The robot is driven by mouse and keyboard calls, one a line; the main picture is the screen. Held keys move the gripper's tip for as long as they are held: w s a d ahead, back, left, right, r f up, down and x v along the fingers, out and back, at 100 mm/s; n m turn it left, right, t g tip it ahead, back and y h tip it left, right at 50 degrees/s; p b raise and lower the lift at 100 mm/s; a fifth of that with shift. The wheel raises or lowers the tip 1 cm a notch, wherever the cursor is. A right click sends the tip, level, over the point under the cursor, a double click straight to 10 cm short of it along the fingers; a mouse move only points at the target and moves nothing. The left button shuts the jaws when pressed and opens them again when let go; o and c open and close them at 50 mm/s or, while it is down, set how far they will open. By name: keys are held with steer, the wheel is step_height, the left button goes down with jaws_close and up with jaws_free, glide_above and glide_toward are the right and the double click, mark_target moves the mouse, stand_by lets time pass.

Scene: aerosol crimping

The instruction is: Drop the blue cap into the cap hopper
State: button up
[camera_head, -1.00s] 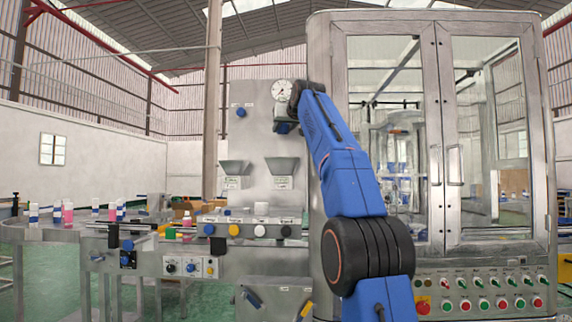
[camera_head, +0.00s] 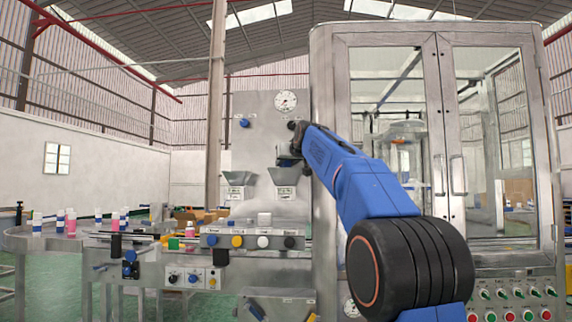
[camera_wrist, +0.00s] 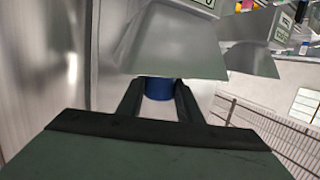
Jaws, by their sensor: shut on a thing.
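My gripper (camera_head: 287,160) is at the right-hand metal hopper (camera_head: 286,180), just over its mouth in the head view. In the wrist view the two dark fingers (camera_wrist: 159,100) are shut on the blue cap (camera_wrist: 159,88). The sloped grey wall of the near hopper (camera_wrist: 172,48) is right beyond the cap, and I cannot tell whether they touch. A second hopper (camera_head: 239,180) stands to the left on the same panel, and shows at the right of the wrist view (camera_wrist: 248,60). The hopper labels are too small to read. The cap is not clear in the head view.
A tall glazed metal cabinet (camera_head: 437,60) stands close on the right. A round gauge (camera_head: 285,101) is above the hoppers. Below them is a panel with coloured knobs (camera_head: 237,241). A conveyor table with several small bottles (camera_head: 71,221) is at the left.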

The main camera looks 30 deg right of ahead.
steer(key=shift+f, duration=0.7)
steer(key=o, duration=1.1)
steer(key=shift+c, duration=0.2)
steer(key=shift+r, duration=0.1)
steer(key=shift+r, duration=0.5)
steer(key=shift+s+r, duration=0.1)
steer(key=shift+s, duration=0.15)
steer(key=v, duration=1.1)
steer(key=shift+s, duration=0.2)
steer(key=shift+a, duration=0.15)
